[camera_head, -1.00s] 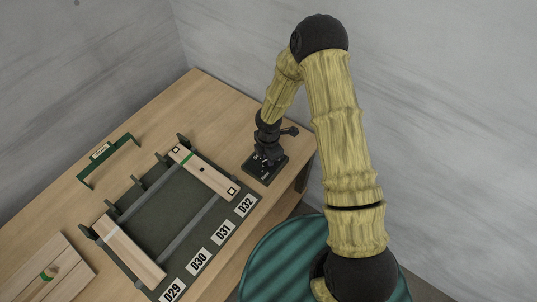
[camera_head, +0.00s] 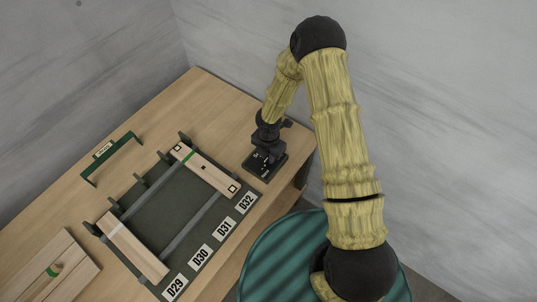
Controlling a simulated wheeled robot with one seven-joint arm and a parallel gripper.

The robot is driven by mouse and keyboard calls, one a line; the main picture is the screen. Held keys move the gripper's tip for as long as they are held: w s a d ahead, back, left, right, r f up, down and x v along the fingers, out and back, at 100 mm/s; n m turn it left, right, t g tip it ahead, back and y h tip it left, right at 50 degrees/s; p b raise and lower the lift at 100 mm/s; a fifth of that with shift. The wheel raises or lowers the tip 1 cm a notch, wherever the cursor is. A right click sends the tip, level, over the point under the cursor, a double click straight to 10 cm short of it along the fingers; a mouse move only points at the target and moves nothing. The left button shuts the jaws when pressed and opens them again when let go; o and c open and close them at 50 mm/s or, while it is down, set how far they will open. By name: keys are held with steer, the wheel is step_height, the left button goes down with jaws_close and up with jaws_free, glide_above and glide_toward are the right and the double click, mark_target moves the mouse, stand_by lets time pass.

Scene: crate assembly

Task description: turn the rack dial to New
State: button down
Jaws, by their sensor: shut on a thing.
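The rack dial sits on a small dark base plate (camera_head: 264,168) with white markings, at the right end of the wooden table. My gripper (camera_head: 265,152) points down over this plate and is shut on the dial. The gripper and wrist hide most of the dial, and its pointer cannot be made out. The markings on the plate are too small to read, so I cannot tell which setting the dial is at.
Left of the dial, a dark green rack (camera_head: 180,212) holds pale wooden slats and grey rails, with labels D29 to D32 along its front. A green bracket (camera_head: 110,157) stands behind it. Pale boards (camera_head: 62,276) lie at the lower left. Grey walls close off the back.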

steer(key=shift+w, duration=0.1)
steer(key=c, duration=1.4)
jaws_free()
steer(key=shift+o, duration=0.2)
step_height(320, 180, up, 17)
steer(key=shift+r+p, duration=0.2)
steer(key=shift+p, duration=0.1)
steer(key=s+d+r+m+t, duration=0.1)
steer(key=s+d+r+m, duration=0.5)
steer(key=m, duration=0.8)
steer(key=s+d+r+m+t, duration=0.1)
steer(key=s+d+r+m, duration=0.5)
steer(key=m, duration=0.8)
steer(key=shift+s+d+r+m+t, duration=0.3)
steer(key=shift+s+d+r, duration=0.15)
steer(key=shift+d, duration=0.55)
